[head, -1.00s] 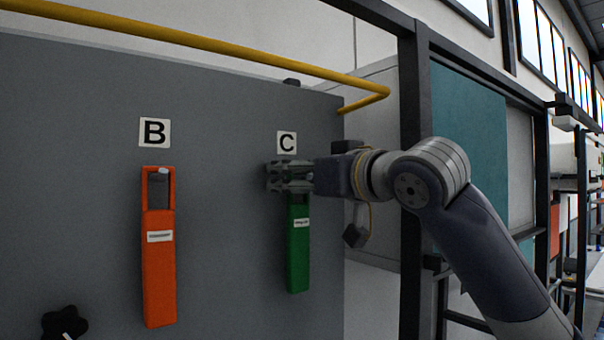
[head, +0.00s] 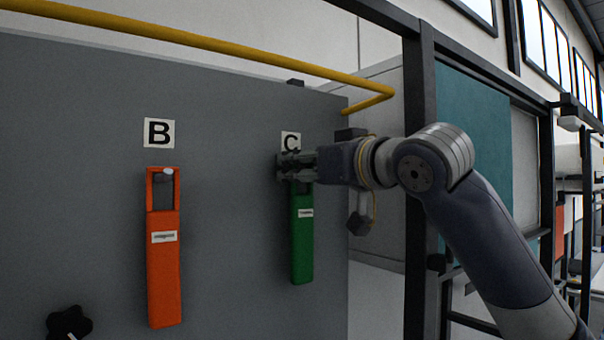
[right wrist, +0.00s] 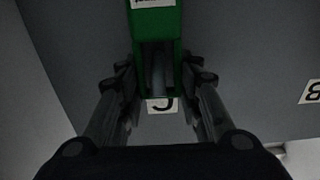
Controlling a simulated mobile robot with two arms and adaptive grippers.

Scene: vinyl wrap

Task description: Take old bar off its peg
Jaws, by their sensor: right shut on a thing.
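A green bar (head: 302,235) hangs upright against the grey panel below label C (head: 291,142). My right gripper (head: 288,166) is shut on its upper end and covers the lower part of the label. In the right wrist view the green bar (right wrist: 155,25) sits between my two fingers, its slotted end towards me. An orange bar (head: 164,265) hangs on a pale-tipped peg (head: 168,171) under label B (head: 159,133). My left gripper is not in view.
A yellow rail (head: 220,47) runs along the panel's (head: 80,190) top and bends back at its right end. A dark post (head: 420,180) stands right of the panel behind my arm. A black knob (head: 70,323) is at lower left.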

